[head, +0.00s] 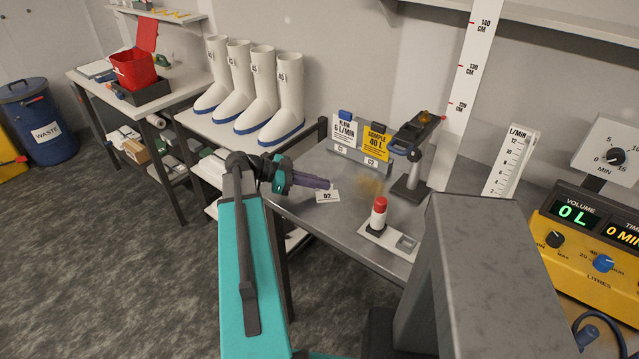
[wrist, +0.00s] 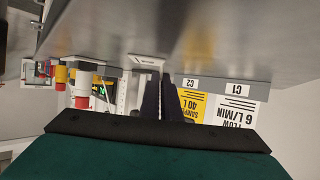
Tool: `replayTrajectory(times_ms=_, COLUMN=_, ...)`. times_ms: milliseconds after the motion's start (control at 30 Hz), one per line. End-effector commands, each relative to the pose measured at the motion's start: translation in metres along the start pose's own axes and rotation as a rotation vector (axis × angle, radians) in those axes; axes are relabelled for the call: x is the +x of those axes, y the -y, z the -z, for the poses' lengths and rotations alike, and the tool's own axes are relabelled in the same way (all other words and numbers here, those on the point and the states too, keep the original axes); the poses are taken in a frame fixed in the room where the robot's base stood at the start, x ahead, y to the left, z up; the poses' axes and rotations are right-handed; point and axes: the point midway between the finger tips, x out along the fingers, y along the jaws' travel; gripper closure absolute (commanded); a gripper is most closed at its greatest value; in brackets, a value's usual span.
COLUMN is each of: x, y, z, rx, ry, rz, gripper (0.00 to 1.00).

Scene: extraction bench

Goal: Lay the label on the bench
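The label (head: 327,197) is a small white card that appears to read "D2". In the head view it is at the tip of my gripper (head: 328,184), over the left part of the grey metal bench (head: 315,222). My gripper's dark purple fingers are close together and point right, nearly level. In the wrist view, which is upside down, the white label (wrist: 147,62) sits at the fingertips of my gripper (wrist: 163,80), close to the bench surface (wrist: 230,35). The fingers look shut on it. I cannot tell whether its underside touches the bench.
Behind stand a white flow card (head: 343,131) and a yellow sample card (head: 376,143) in a holder marked C1 and C2. Bare bench lies in front of the label.

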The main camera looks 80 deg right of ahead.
Motion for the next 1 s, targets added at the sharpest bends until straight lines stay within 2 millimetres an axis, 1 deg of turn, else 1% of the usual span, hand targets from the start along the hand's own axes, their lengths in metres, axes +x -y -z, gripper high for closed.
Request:
replayTrajectory(times_ms=33, x=0.000, y=0.000, z=0.000, rx=0.000, ry=0.000, rz=0.000, gripper=0.88)
replayTrajectory(times_ms=100, x=0.000, y=0.000, z=0.000, rx=0.000, ry=0.000, rz=0.000, gripper=0.79)
replayTrajectory(times_ms=567, x=-0.002, y=0.000, z=0.002, rx=0.000, ry=0.000, rz=0.001, gripper=0.79)
replayTrajectory(times_ms=767, x=-0.022, y=0.001, z=-0.001, rx=0.001, ry=0.000, rz=0.003, gripper=0.79)
replayTrajectory(times_ms=1000, x=-0.059, y=0.002, z=-0.002, rx=0.001, ry=0.000, rz=0.004, gripper=0.79)
